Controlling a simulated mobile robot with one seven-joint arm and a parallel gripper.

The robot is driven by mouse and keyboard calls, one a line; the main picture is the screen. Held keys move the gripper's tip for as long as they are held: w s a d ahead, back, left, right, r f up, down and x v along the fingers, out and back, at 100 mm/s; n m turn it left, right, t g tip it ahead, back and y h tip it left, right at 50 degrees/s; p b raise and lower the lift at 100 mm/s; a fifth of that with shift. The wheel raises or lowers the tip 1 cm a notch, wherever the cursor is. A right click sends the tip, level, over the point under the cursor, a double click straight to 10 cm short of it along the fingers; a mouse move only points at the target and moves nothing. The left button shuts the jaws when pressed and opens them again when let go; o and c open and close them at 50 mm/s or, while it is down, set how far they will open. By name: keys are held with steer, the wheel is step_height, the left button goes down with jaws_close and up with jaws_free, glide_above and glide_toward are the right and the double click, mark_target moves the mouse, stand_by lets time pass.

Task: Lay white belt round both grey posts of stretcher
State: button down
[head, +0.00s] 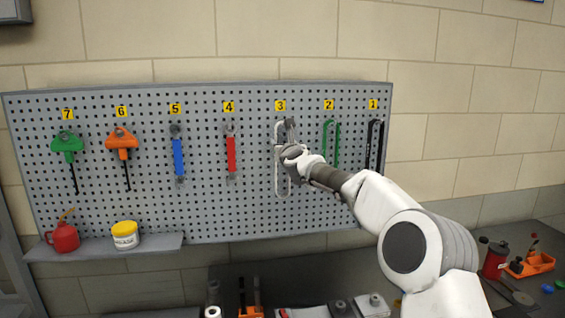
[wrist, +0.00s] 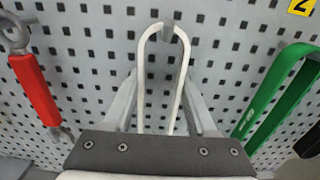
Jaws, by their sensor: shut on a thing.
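The white belt (head: 280,183) is a long narrow loop hanging on the pegboard under label 3. In the wrist view the belt (wrist: 143,62) arches over a grey peg (wrist: 167,32) at its top. Two light blocks with grey round tops (head: 357,304) show at the bottom edge of the head view; I cannot tell whether these are the stretcher's posts.
A green loop (head: 325,145) and a black one (head: 373,145) hang to the right, a red tool (head: 231,155) to the left. A red can (head: 63,237) and a yellow-lidded tub (head: 125,235) stand on a shelf. An orange tray (head: 531,265) lies at right.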

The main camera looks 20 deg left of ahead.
mark_target(280, 116)
steer(key=shift+r, duration=0.1)
stand_by(0.4)
steer(key=shift+s+r, duration=0.15)
step_height(280, 116, up, 7)
steer(key=p, duration=0.3)
steer(key=shift+p, duration=0.3)
steer(key=shift+s+d+f+b, duration=0.2)
steer(key=shift+s+f+b, duration=0.15)
steer(key=shift+b, duration=0.3)
steer(key=r+b+v, duration=0.2)
steer(key=b+v, duration=0.8)
steer(key=v, duration=0.9)
steer(key=b+v, duration=0.2)
steer(key=v, duration=0.5)
steer(key=shift+s+d+b, duration=0.15)
steer(key=shift+s+b, duration=0.05)
steer(key=shift+b, duration=0.2)
